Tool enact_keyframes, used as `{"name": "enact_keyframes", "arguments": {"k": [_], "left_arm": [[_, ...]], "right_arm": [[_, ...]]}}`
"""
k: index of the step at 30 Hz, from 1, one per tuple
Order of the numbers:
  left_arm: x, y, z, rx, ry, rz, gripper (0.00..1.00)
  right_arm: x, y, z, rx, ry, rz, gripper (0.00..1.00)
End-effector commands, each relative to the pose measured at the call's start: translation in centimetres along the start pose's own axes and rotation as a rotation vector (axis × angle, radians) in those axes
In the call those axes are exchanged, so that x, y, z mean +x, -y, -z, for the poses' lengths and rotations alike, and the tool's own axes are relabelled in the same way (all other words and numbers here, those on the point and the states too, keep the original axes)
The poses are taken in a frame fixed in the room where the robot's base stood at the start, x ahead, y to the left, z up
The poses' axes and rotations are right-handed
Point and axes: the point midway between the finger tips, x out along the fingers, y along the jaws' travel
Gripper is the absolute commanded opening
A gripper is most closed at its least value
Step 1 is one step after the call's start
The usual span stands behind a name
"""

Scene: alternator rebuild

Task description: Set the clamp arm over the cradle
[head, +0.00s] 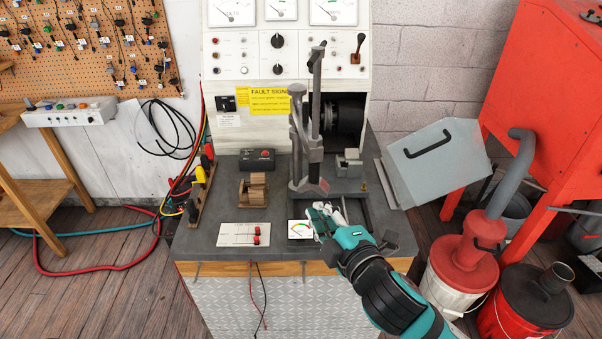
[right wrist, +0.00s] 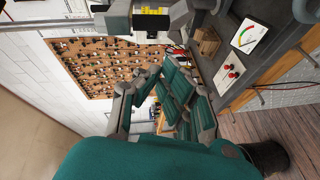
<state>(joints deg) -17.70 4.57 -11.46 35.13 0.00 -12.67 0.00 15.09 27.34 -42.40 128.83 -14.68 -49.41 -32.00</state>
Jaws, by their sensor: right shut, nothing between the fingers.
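A dark grey clamp stand with a tall upright arm (head: 316,100) rises from the middle of the bench. A curved, lighter grey piece (head: 297,115) stands beside it on the left. A brown wooden block like a cradle (head: 253,191) sits left of the stand; I cannot tell whether it is the cradle meant. My right gripper (head: 322,218) is shut and empty, low near the bench's front edge, in front of the stand and apart from the upright arm. Its teal fingers fill the middle of the right wrist view (right wrist: 178,98). My left gripper is not in view.
A meter card (head: 300,229) lies beside my right gripper, and a white plate with red terminals (head: 243,234) lies further left. A small grey block (head: 348,163) and a black box (head: 257,160) stand behind. A hinged grey guard (head: 440,160) is at right.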

Motion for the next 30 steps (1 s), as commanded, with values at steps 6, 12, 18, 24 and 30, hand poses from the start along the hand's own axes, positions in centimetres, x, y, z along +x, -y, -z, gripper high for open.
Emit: {"name": "enact_keyframes", "arguments": {"k": [6, 12, 18, 24, 30], "left_arm": [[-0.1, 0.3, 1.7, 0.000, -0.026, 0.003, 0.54], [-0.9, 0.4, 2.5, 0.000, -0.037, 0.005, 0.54], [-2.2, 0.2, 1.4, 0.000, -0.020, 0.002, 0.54], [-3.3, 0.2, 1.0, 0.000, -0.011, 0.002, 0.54], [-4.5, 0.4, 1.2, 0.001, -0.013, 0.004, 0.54]], "right_arm": [[-0.1, -4.1, 3.9, -0.265, -0.132, -0.126, 0.00], [1.8, -4.7, 4.5, -0.277, -0.139, -0.134, 0.00], [5.9, -5.3, 5.1, -0.274, -0.138, -0.133, 0.00], [9.9, -5.6, 5.8, -0.274, -0.139, -0.131, 0.00], [8.9, -6.1, 2.7, -0.275, -0.136, -0.130, 0.00]]}}
